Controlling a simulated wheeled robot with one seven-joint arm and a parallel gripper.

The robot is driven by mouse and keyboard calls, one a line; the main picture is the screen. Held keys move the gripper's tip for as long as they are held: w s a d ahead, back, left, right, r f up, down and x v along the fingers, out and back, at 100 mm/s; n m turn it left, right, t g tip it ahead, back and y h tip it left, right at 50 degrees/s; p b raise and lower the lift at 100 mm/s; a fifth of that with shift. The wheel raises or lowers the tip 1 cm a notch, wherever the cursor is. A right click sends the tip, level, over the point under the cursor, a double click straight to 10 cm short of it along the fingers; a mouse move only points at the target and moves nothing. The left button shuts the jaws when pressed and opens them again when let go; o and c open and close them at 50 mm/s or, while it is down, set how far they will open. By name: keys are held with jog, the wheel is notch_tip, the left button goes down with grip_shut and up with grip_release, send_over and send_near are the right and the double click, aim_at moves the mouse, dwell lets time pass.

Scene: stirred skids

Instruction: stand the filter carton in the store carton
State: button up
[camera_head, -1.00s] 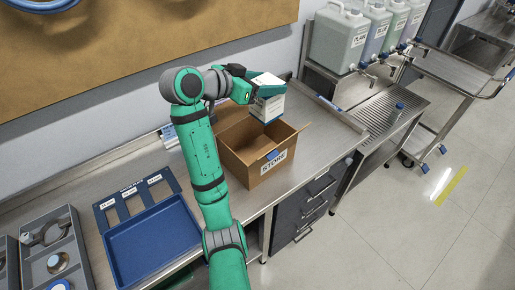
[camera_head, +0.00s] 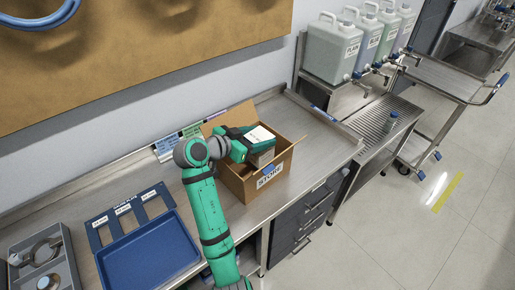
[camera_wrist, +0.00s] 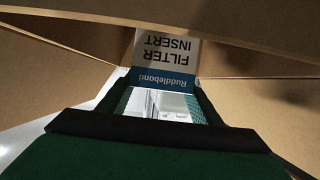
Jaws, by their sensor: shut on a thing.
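The store carton (camera_head: 276,178) is an open brown box with a STORE label, standing on the steel bench. My gripper (camera_head: 249,146) is down at the mouth of the store carton and shut on the filter carton (camera_head: 261,137), a white box with a blue band. In the head view the filter carton's top shows at the level of the store carton's rim. In the wrist view the filter carton (camera_wrist: 167,55) shows its FILTER INSERT print between the fingers, with brown cardboard walls around it. Its bottom is hidden, so I cannot tell whether it touches the floor of the store carton.
A blue tray (camera_head: 150,252) and a labelled blue rack (camera_head: 130,212) lie to the left on the bench. A grey organiser (camera_head: 68,262) is at far left. Several jugs (camera_head: 335,48) stand on a shelf at the back right. Bench right of the store carton is clear.

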jog(key=shift+f, duration=2)
jog(key=shift+d, duration=0.1)
jog(key=shift+f, duration=0.15)
jog(key=o, duration=1.6)
